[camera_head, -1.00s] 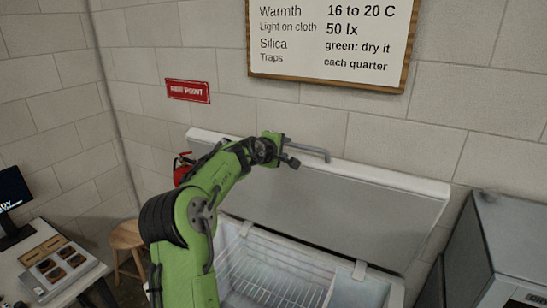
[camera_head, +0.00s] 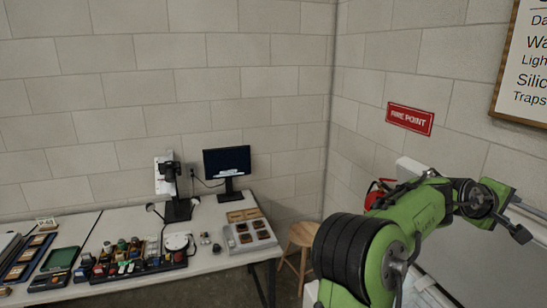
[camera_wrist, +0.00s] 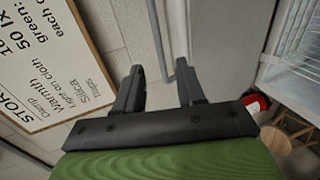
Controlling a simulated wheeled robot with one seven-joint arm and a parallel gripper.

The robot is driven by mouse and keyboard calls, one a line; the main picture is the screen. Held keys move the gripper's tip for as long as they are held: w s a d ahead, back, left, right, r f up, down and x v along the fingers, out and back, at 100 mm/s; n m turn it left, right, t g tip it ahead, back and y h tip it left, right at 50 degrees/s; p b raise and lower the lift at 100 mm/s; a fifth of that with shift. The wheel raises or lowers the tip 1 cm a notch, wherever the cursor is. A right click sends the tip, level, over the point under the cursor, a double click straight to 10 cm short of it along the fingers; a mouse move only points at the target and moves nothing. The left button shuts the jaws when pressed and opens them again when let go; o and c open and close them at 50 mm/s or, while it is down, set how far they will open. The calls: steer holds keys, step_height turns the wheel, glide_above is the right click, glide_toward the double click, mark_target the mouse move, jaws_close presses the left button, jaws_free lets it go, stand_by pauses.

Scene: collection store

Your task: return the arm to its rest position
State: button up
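My green arm shows at the right of the head view, bent, with my gripper (camera_head: 516,212) at its far end, in front of the wall and near the chest freezer (camera_head: 412,170). In the wrist view my gripper (camera_wrist: 160,88) has its two dark fingers spread apart. Nothing is between them; the wall and a grey bar lie beyond. The freezer is mostly hidden behind my arm in the head view.
A white table (camera_head: 219,218) with a monitor (camera_head: 227,162), a tray of dark pieces (camera_head: 249,236) and several small items stands at the left. A wooden stool (camera_head: 301,238) and a red extinguisher (camera_head: 374,192) are close to my arm. A fire point sign (camera_head: 409,118) is on the wall.

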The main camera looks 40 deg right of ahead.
steer(key=w+a+f+t+y, duration=0.1)
steer(key=w+a+f+t, duration=0.25)
steer(key=w, duration=0.35)
steer(key=w+a+f+t+y, duration=0.1)
steer(key=w+a+f+t, duration=0.1)
steer(key=w+a, duration=0.35)
steer(key=w+a+f+t+y+b, duration=0.1)
steer(key=w+a+f+t+y, duration=0.15)
steer(key=w+a, duration=0.55)
steer(key=w+a+f+t+y+b, duration=0.1)
steer(key=w+a+t+y, duration=0.3)
steer(key=a, duration=0.6)
steer(key=w+a+f+n+y, duration=0.1)
steer(key=w+a+f+n, duration=0.1)
steer(key=a, duration=1)
steer(key=s+a+f+n+y, duration=0.1)
steer(key=s+a+f, duration=0.2)
steer(key=a, duration=0.5)
steer(key=s+a+f+n+y+b, duration=0.1)
steer(key=s+a+f+y, duration=0.1)
steer(key=s+a, duration=0.3)
steer(key=a, duration=0.4)
steer(key=shift+s+a+f+n+g, duration=0.15)
steer(key=shift+a+f+n+g, duration=0.15)
steer(key=shift+f+g, duration=0.1)
